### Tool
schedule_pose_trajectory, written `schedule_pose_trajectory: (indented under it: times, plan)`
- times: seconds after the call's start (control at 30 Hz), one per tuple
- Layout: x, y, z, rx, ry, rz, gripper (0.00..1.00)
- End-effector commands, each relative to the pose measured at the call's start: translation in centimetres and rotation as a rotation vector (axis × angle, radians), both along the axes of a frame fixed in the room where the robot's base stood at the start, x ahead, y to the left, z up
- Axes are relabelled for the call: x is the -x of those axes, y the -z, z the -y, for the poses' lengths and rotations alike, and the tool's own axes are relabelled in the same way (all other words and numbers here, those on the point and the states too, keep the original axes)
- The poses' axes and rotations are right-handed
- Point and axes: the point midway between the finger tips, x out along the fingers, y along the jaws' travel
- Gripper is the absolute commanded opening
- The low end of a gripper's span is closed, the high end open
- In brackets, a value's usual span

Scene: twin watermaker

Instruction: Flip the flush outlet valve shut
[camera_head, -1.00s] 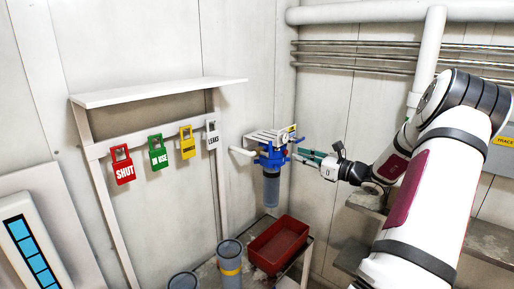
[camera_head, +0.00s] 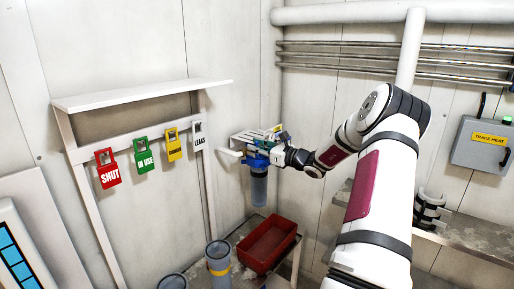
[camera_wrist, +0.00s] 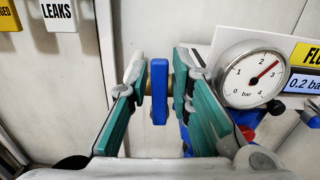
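A blue lever handle (camera_wrist: 159,92) stands upright between the two teal fingers of my gripper (camera_wrist: 160,85) in the wrist view. The fingers are apart, one on each side of it, with the left fingertip very close. I cannot tell whether either finger touches it. A brass-coloured part shows behind its right side. In the head view my gripper (camera_head: 276,150) is at the blue-topped filter unit (camera_head: 259,185) on the wall and hides part of it. The lever is too small to make out there.
A round gauge (camera_wrist: 253,75) with a red needle sits close right of the fingers, with a red knob (camera_wrist: 247,134) below. Tags (camera_head: 107,169) hang under a shelf at left. A red bin (camera_head: 268,246) and grey cylinders (camera_head: 219,265) stand below.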

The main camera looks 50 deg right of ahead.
Motion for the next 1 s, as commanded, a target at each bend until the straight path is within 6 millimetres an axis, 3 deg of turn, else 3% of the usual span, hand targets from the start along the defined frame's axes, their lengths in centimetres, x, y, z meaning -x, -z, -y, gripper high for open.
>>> schedule_pose_trajectory:
  times: [0.17, 0.27, 0.93, 0.97, 1.0]
  plan:
    - [0.0, -0.01, -0.01, 0.0, 0.0, 0.0, 0.2]
    - [0.0, -0.01, -0.02, 0.0, 0.0, 0.0, 0.0]
    - [-0.01, -0.03, 0.31, -0.086, -0.001, -0.006, 0.0]
    - [-0.01, -0.03, 0.31, -0.085, -0.001, -0.006, 0.17]
    - [0.0, -0.03, 0.31, -0.085, -0.001, -0.006, 0.2]
